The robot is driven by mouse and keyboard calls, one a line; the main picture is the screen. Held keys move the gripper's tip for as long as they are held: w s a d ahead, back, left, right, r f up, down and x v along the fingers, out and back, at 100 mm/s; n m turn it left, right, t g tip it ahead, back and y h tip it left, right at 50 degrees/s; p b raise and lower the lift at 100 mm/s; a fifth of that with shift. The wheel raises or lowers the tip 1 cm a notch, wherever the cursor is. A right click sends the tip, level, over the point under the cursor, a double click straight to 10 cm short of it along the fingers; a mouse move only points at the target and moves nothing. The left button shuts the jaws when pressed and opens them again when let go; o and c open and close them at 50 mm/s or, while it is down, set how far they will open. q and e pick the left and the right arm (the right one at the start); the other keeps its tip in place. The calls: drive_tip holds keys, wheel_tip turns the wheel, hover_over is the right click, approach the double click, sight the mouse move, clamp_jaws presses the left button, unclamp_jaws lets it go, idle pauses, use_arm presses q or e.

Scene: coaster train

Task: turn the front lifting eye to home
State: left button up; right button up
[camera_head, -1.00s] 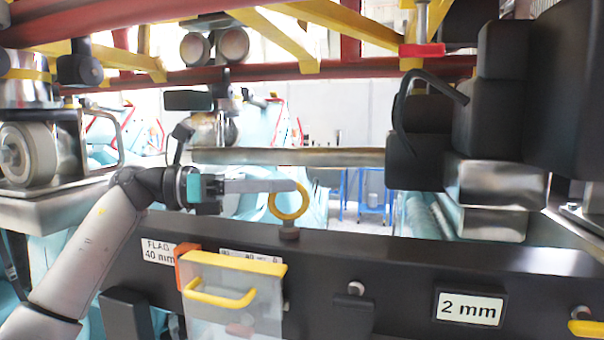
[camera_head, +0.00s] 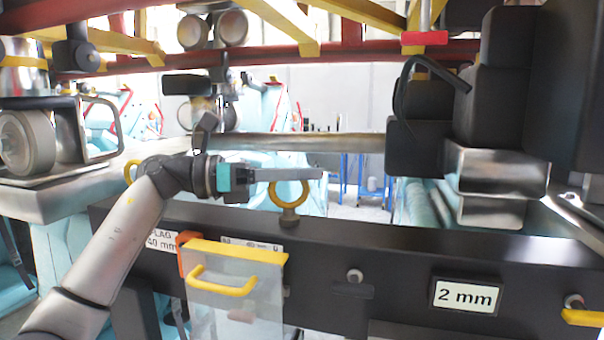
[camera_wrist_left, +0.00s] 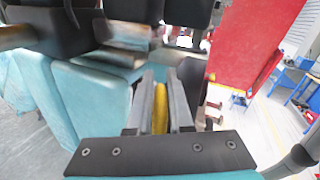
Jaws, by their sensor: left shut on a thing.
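A yellow ring-shaped lifting eye (camera_head: 289,207) stands upright on a short metal stud on top of the dark beam (camera_head: 390,240). My left gripper (camera_head: 318,174) comes in from the left, with its fingers lying level across the top of the ring and their tips past its right side. In the left wrist view, the yellow eye (camera_wrist_left: 160,110) sits between the two grey fingers (camera_wrist_left: 160,85), which are shut on it. A second yellow ring (camera_head: 131,172) shows partly behind my left arm. My right gripper is not in view.
A clear box with a yellow lid and handle (camera_head: 237,256) hangs on the beam's front below the eye. A "2 mm" label (camera_head: 467,296) is further right. Dark blocks (camera_head: 490,100) stand at the right, and red and yellow frame bars (camera_head: 350,65) run overhead.

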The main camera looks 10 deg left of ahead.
use_arm(q)
drive_tip(key=shift+m+g, duration=0.3)
drive_tip(key=shift+g, duration=0.2)
clamp_jaws()
drive_tip(key=shift+s+m+g+h, duration=0.2)
drive_tip(key=shift+m+g+h, duration=0.2)
drive_tip(key=shift+m+g, duration=0.6)
drive_tip(key=shift+s+m+g+p, duration=0.25)
drive_tip(key=shift+m+g, duration=0.35)
drive_tip(key=shift+g, duration=0.6)
drive_tip(key=shift+m+g+p, duration=0.35)
drive_tip(key=shift+m+g, duration=0.25)
drive_tip(key=shift+g, duration=0.6)
drive_tip(key=o, duration=0.7)
unclamp_jaws()
drive_tip(key=shift+s, duration=0.1)
